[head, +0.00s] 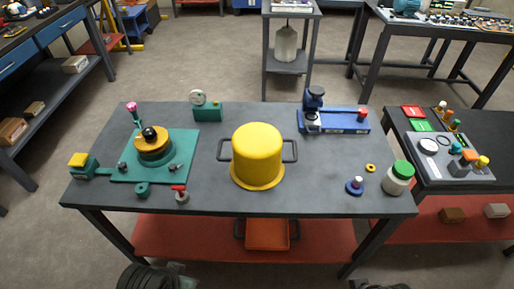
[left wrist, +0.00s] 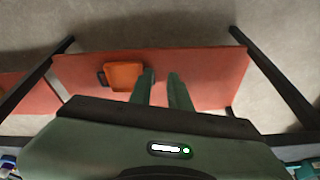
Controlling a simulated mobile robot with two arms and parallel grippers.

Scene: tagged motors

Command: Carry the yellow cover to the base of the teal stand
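The yellow cover (head: 257,150) is a rounded cylinder with a flared rim and a dark handle on each side. It stands upright near the middle of the grey table. The teal stand (head: 153,163) is on the left part of the table, with a yellow ring and a black knob on top. Its flat teal base (head: 185,138) lies under it. My left gripper (left wrist: 161,80) shows in its wrist view, its two fingers apart with nothing between them. The cover is not in that view. My right gripper is in neither view.
The grey table (head: 225,196) also holds a teal gauge block (head: 208,111), a blue fixture (head: 335,122), a green-capped jar (head: 398,178) and small parts. An orange bin (head: 267,235) sits on the red lower shelf (head: 180,240). Clear tabletop lies between cover and teal base.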

